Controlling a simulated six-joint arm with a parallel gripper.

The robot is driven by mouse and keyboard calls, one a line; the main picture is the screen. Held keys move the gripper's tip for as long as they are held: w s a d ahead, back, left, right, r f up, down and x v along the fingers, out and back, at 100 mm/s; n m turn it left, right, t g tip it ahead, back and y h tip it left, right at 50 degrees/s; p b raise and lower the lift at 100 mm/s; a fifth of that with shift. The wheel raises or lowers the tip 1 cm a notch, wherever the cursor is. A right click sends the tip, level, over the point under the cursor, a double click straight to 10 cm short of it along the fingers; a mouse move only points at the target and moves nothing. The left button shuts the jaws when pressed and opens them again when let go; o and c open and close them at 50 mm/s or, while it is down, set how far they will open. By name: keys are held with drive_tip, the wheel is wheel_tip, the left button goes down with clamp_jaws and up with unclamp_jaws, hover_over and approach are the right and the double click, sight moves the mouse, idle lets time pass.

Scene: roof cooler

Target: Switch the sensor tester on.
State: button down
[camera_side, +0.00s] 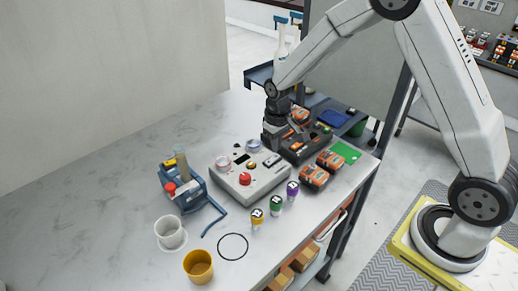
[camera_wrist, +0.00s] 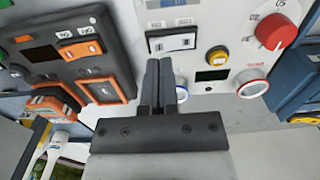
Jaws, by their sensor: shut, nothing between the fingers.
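A pale box with a red dial (camera_side: 250,178), which looks like the sensor tester, stands on the bench in the side view. Its panel fills the upper right of the wrist view, with a red dial (camera_wrist: 272,31), a small dark display (camera_wrist: 212,75), a yellow button (camera_wrist: 217,56) and a black-framed rocker switch (camera_wrist: 172,41). I cannot tell the rocker's position. My gripper (camera_wrist: 160,62) is shut and empty, with its fingertips just below the rocker switch in the wrist view. Contact cannot be told. In the side view my gripper (camera_side: 284,139) is partly hidden, behind the pale box.
A dark unit with orange parts (camera_side: 300,149) stands beside the pale box; its orange rocker (camera_wrist: 80,49) shows in the wrist view. Orange battery packs (camera_side: 314,177), colored-capped vials (camera_side: 275,205), a blue device (camera_side: 182,187) and two cups (camera_side: 198,266) stand nearby. The left bench is clear.

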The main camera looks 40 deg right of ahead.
sight(276, 156)
drive_tip(key=shift+f, duration=1.25)
idle(1.6)
drive_tip(key=shift+r, duration=3.5)
drive_tip(key=shift+s, duration=0.1)
drive_tip(key=s+a+r+t, duration=0.2)
drive_tip(key=s, duration=1.4)
drive_tip(key=shift+s+t, duration=0.3)
drive_tip(key=shift+s, duration=0.1)
